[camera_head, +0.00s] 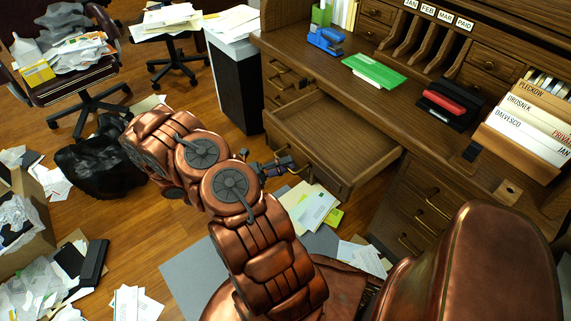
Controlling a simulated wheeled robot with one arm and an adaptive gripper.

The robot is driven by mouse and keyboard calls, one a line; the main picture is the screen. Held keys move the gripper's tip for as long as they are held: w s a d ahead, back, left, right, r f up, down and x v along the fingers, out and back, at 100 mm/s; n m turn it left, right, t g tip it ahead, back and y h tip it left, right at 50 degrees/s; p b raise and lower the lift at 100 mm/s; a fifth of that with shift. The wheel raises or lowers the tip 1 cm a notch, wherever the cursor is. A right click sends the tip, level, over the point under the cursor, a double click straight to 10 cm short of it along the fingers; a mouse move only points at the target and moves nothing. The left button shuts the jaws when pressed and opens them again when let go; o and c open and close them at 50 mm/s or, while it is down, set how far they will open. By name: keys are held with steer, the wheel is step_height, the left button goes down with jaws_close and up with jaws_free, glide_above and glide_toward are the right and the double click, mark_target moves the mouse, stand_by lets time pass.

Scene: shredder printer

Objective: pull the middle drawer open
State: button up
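The wide middle drawer (332,132) of the wooden roll-top desk (385,100) stands well out from under the desktop. Its inside shows and looks empty. My gripper (284,166) is at the outer side of the drawer's front, near its handle. The gripper is small and dark in the view, and its fingers partly blend with the handle. I cannot tell whether they are open, shut, or touching it. My copper-coloured arm comes up from the bottom and bends back toward the drawer front.
Side drawers with brass handles (425,210) sit right of the opening, and more drawers (283,82) sit left. A red-brown chair (480,270) fills the bottom right. Papers (312,207) lie on the floor below the drawer. A black bag (98,165) and a shredder (237,85) stand left.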

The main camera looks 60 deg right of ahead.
steer(key=shift+o, duration=0.4)
steer(key=v, duration=1.2)
stand_by(0.3)
